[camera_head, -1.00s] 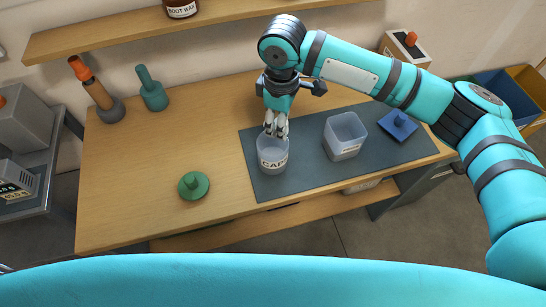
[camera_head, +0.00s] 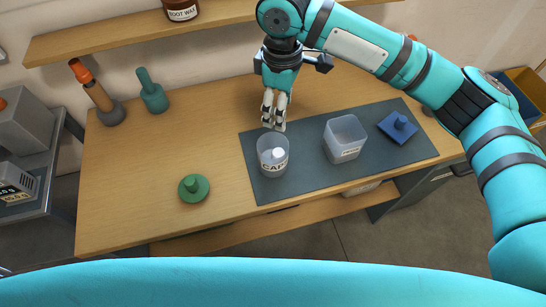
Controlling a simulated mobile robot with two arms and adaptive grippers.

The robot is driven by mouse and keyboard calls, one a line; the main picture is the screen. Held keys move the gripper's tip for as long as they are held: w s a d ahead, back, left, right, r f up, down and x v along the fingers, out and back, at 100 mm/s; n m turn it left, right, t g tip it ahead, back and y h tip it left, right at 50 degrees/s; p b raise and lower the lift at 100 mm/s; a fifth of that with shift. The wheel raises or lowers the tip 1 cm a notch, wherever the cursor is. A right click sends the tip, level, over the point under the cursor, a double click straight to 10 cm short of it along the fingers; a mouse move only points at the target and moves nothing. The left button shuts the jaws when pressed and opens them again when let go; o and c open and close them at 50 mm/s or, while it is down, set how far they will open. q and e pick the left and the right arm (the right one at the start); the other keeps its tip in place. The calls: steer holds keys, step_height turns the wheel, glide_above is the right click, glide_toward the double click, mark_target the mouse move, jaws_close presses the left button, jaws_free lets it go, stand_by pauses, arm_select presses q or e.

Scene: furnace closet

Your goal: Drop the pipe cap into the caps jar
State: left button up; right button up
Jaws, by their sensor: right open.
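The caps jar (camera_head: 272,164) is a clear round container with a "CAPS" label, standing upright at the left end of the dark mat. A small white pipe cap (camera_head: 278,153) shows inside the jar. My right gripper (camera_head: 274,124) is open and empty, pointing down just behind and above the jar's rim, apart from the cap. My left gripper is not in view.
A clear square bin (camera_head: 345,139) and a blue square-based piece (camera_head: 398,127) share the dark mat (camera_head: 310,180). A green round knob piece (camera_head: 193,188) lies left on the wooden table. A green bottle-shaped piece (camera_head: 152,92) and an orange-topped one (camera_head: 98,92) stand at back left.

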step_height(320, 180, up, 6)
steer(key=shift+f, duration=0.2)
steer(key=shift+f, duration=0.1)
stand_by(0.4)
